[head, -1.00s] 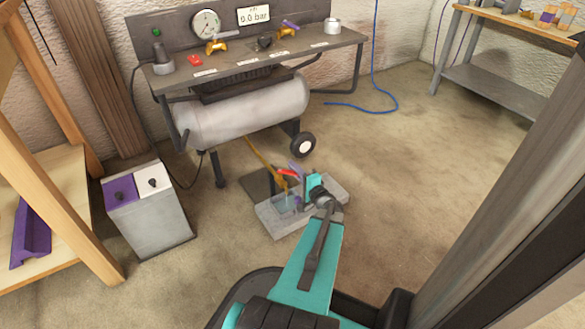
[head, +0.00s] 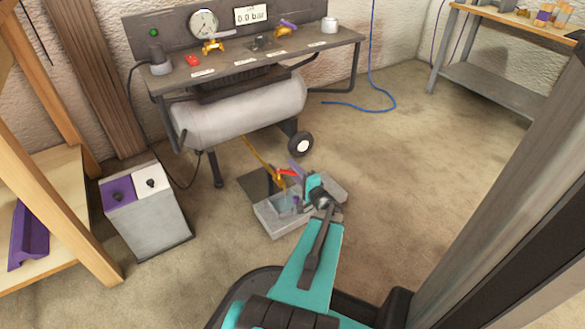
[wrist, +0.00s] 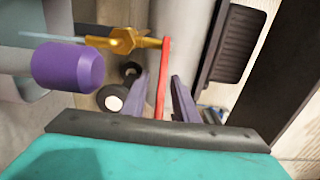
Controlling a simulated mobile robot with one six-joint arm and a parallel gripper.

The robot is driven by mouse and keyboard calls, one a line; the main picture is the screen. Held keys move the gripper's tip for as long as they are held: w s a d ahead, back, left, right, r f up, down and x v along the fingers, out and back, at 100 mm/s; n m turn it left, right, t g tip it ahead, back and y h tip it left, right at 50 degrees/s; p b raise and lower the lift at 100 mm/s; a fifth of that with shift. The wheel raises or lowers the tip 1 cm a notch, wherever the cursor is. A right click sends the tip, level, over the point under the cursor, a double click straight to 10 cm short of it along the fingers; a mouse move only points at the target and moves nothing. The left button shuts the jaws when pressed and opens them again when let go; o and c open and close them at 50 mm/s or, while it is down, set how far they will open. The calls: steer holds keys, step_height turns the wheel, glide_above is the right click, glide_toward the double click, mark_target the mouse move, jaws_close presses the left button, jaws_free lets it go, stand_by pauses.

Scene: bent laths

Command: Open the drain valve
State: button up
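The drain valve is a brass fitting with a red lever (head: 286,172), low in front of the compressor tank (head: 245,112), at the end of a brass pipe (head: 256,150). In the wrist view the brass valve body (wrist: 124,41) is at upper left, and the red lever (wrist: 163,70) runs down from it. My gripper (wrist: 168,85) is open, its purple fingers on either side of the lever. A gap shows between the lever and the right finger; contact with the left finger is unclear. In the head view my gripper (head: 299,171) partly hides the valve.
A grey tray (head: 270,223) lies on the floor under the valve. A purple cylinder (wrist: 68,67) is close on the left in the wrist view. The compressor wheel (head: 300,144) is behind. A grey box (head: 150,225) stands left. Floor to the right is clear.

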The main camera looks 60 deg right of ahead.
steer(key=p+v, duration=0.4)
steer(key=v, duration=0.9)
steer(key=shift+c, duration=0.4)
steer(key=shift+d+f, duration=0.1)
jaws_close()
steer(key=s+d+n+t+y+p, duration=0.1)
steer(key=s+d+n+y+p, duration=0.2)
steer(key=d+n+y, duration=0.7)
steer(key=shift+d+t+y, duration=0.3)
steer(key=shift+d+y, duration=2.4)
steer(key=shift+d, duration=0.2)
